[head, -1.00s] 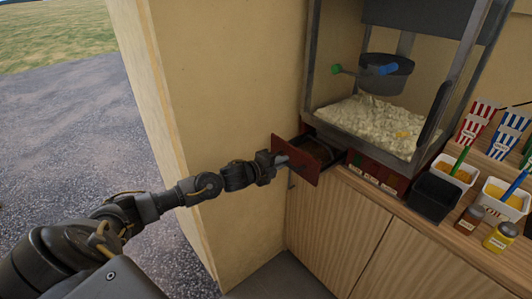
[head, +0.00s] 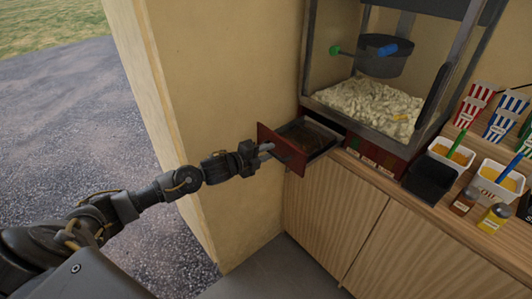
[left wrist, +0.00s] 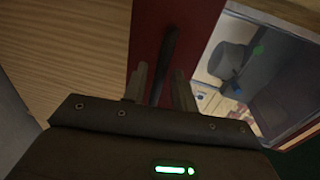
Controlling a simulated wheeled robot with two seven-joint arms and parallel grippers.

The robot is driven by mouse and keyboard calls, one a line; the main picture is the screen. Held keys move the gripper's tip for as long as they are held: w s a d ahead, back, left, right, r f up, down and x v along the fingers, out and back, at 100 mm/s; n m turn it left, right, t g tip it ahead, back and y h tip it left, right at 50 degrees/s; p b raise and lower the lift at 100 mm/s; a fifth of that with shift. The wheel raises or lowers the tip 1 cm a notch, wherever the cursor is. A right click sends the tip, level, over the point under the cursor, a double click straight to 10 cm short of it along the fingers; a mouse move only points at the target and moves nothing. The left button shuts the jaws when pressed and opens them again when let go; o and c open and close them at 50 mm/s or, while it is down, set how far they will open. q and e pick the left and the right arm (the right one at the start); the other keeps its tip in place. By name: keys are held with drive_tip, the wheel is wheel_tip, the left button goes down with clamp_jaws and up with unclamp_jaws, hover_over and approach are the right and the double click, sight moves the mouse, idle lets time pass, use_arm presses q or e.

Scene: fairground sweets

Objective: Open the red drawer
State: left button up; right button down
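The red drawer (head: 286,154) under the popcorn machine is pulled out, and its dark, open inside shows from above in the head view. Its red front (left wrist: 145,35) fills the upper middle of the left wrist view, with a dark bar handle (left wrist: 169,48) running along it. My left gripper (head: 264,150) is at the drawer front, with its two fingers (left wrist: 160,85) on either side of the handle, closed on it with little gap showing. The contact itself is partly hidden. My right gripper is in neither view.
The popcorn machine (head: 365,105) stands above the drawer on the wooden cabinet (head: 330,205). A black tray (head: 430,178), sauce tubs (head: 497,182) and small jars (head: 465,201) stand to the right. A beige wall (head: 215,90) is close behind my left arm. Floor before the cabinet is clear.

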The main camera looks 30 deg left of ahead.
use_arm(q)
drive_tip(key=shift+o, duration=0.3)
drive_tip(key=b+v, duration=0.2)
drive_tip(key=v, duration=0.9)
drive_tip(key=shift+b, duration=0.4)
drive_tip(key=shift+w+f, duration=0.1)
drive_tip(key=shift+f, duration=0.05)
